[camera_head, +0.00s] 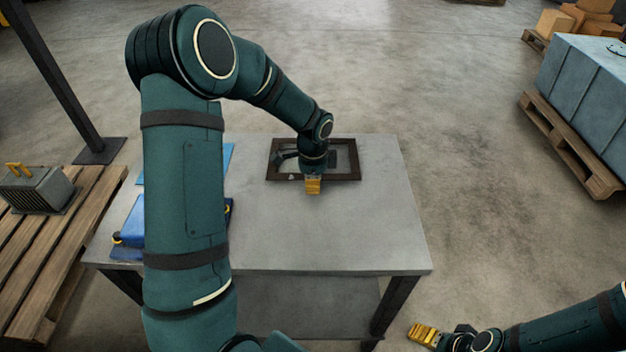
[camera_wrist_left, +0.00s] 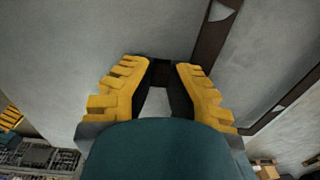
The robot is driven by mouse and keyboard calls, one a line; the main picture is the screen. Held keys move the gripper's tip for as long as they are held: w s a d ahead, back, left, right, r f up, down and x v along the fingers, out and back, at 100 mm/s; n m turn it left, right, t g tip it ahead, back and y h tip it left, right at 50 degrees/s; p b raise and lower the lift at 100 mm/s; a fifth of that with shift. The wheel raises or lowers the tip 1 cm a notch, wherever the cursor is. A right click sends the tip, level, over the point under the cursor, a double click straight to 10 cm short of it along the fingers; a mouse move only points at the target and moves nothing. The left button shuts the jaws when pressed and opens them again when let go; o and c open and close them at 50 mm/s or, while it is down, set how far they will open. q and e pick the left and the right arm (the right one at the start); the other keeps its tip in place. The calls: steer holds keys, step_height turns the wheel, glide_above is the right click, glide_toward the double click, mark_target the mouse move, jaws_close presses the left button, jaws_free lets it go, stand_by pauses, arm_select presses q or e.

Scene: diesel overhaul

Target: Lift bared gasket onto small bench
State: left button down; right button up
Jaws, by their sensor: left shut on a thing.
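The gasket, a dark brown rectangular frame (camera_head: 345,178), is at the back of the grey bench (camera_head: 330,235). In the left wrist view a dark bar of the gasket (camera_wrist_left: 210,45) runs beside the right-hand finger. My left gripper (camera_head: 313,186) points down at the gasket's near side and is shut on it. In the left wrist view its yellow fingers (camera_wrist_left: 160,80) have a narrow dark piece between them. My wrist hides part of the gasket, and I cannot tell whether it touches the bench top. My right gripper (camera_head: 425,334) is low at the right, away from the gasket; its opening is unclear.
Blue items (camera_head: 130,230) lie on the bench's left side, partly behind my left arm. A wooden pallet (camera_head: 45,250) with a grey finned block (camera_head: 38,190) stands at the left. A large grey-blue crate (camera_head: 590,85) stands at the right. The bench's front and right are clear.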

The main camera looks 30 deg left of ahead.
arm_select(q)
steer(key=shift+f+b, duration=0.4)
steer(key=shift+f, duration=0.45)
steer(key=c, duration=1)
jaws_free()
